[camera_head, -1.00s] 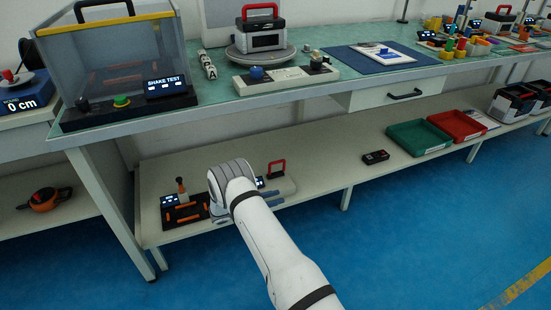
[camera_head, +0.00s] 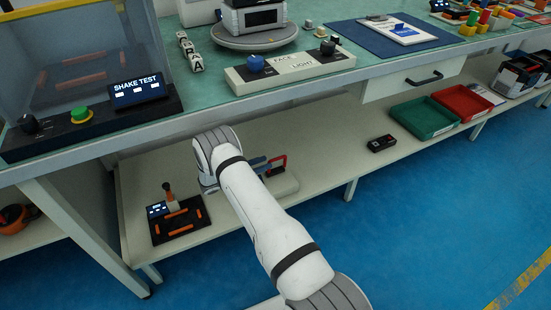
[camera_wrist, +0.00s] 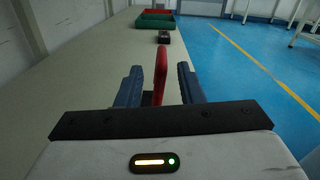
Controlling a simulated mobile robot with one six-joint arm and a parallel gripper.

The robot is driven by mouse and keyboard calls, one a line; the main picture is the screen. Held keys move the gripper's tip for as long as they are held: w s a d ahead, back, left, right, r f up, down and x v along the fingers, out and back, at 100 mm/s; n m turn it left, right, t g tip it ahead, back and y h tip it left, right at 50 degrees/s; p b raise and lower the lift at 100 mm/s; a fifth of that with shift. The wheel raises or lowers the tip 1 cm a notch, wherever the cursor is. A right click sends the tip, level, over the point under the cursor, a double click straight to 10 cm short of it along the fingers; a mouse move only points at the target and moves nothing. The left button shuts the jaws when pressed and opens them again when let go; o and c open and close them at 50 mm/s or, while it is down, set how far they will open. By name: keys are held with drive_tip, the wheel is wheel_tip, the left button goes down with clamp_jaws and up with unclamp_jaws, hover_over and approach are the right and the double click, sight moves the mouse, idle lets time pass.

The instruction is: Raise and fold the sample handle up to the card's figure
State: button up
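In the wrist view the handle (camera_wrist: 161,72) rises between the two blue fingers of my gripper (camera_wrist: 160,88), with a gap on each side. My gripper (camera_head: 265,163) is open around the handle and not visibly touching it. I cannot make out a card with a figure.
A black fixture with orange bars (camera_head: 182,228) is left on the shelf (camera_head: 335,150). A small black box (camera_head: 381,144), a green tray (camera_head: 424,118) and a red tray (camera_head: 466,102) lie to the right. The bench edge (camera_head: 200,118) overhangs the shelf.

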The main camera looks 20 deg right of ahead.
sight(275, 160)
drive_tip(key=d+b, duration=0.1)
drive_tip(key=d, duration=0.4)
drive_tip(key=shift+d, duration=0.2)
clamp_jaws()
idle(0.4)
